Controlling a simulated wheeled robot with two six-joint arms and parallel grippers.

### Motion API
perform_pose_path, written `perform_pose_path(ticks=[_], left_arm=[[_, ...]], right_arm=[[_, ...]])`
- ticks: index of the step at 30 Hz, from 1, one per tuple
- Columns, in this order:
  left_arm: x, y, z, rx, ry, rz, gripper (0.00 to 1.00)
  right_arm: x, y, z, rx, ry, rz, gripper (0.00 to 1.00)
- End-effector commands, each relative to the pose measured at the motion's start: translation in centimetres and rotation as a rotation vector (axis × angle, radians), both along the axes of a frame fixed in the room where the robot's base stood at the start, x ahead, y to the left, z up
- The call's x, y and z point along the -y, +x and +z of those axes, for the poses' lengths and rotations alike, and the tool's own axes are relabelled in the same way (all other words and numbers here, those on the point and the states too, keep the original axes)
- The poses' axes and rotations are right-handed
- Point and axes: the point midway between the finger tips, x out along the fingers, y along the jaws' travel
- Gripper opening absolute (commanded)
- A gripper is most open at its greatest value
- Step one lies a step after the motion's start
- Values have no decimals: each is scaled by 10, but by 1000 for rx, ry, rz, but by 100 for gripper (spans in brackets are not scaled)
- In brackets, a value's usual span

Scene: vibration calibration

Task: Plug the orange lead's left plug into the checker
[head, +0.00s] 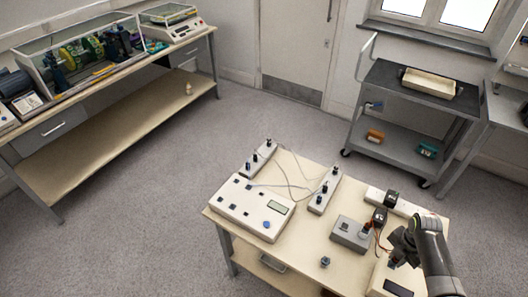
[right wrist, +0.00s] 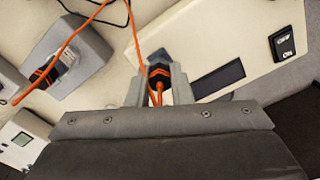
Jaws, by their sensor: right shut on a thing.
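My right gripper (head: 397,254) is over the front right of the small table. In the right wrist view its fingers (right wrist: 158,88) are shut on a black plug (right wrist: 158,72) of the orange lead, with orange cords (right wrist: 138,30) running from it. The plug is close to the edge of the cream checker (right wrist: 262,48), which has a dark display and an ON/OFF switch; whether they touch cannot be told. The checker also shows in the head view (head: 377,277). A black, orange-banded plug (right wrist: 45,74) sits in a grey box (right wrist: 85,62), which the head view shows too (head: 349,236).
A white strip (head: 409,207) with black adapters stands at the table's right. A cream panel box (head: 250,207) and two grey socket strips (head: 325,190) stand farther left. A small dark part (head: 325,262) lies near the front.

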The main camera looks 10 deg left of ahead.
Motion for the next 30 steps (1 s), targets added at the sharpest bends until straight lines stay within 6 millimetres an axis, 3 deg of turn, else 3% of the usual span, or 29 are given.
perform_pose_path(ticks=[30], left_arm=[[-1,0,1,-1,1,-1,44]], right_arm=[[0,0,-5,0,0,0,0]])
